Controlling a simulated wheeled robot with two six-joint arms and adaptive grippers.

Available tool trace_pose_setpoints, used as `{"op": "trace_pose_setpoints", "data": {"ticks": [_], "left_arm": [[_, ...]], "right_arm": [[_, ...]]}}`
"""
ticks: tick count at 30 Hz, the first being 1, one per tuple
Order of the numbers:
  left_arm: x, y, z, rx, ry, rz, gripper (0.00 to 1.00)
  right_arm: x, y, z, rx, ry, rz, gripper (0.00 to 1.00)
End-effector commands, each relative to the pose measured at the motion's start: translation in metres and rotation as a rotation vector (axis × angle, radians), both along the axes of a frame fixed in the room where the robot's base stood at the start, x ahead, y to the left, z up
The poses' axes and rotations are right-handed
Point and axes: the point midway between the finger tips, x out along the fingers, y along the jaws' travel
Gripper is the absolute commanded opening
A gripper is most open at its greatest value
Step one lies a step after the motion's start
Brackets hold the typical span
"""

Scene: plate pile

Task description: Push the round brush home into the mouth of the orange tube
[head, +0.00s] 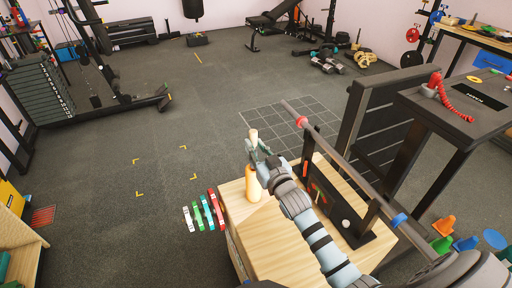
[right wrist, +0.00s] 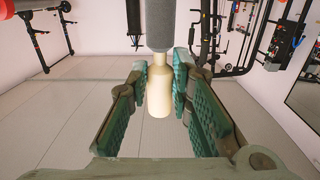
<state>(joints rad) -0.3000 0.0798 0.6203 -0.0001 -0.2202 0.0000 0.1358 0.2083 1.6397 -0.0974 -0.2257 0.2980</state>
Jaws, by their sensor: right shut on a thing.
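The round brush has a cream handle (head: 253,136) that stands upright above my right gripper (head: 258,152) in the head view. The gripper is shut on the brush. In the right wrist view the cream handle (right wrist: 158,88) sits between the green finger pads, and a grey cylindrical brush head (right wrist: 160,25) runs off the top edge. The orange tube (head: 253,186) stands upright on the wooden box top, directly below the gripper. The gripper hides the tube's mouth and the brush head in the head view, so I cannot tell whether they meet. My left gripper is out of view.
The wooden box top (head: 262,222) is bare in front of the tube. A dark stand (head: 345,228) with a white knob stands at its right. Several coloured strips (head: 208,212) lie on the floor left of the box.

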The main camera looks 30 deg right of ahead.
Motion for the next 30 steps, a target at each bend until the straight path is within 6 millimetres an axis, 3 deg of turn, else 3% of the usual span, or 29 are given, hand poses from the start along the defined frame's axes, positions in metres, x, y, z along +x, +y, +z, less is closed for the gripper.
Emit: {"op": "trace_pose_setpoints", "data": {"ticks": [30], "left_arm": [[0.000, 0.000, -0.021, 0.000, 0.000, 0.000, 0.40]], "right_arm": [[0.000, 0.000, -0.027, 0.001, 0.002, 0.000, 0.00]]}}
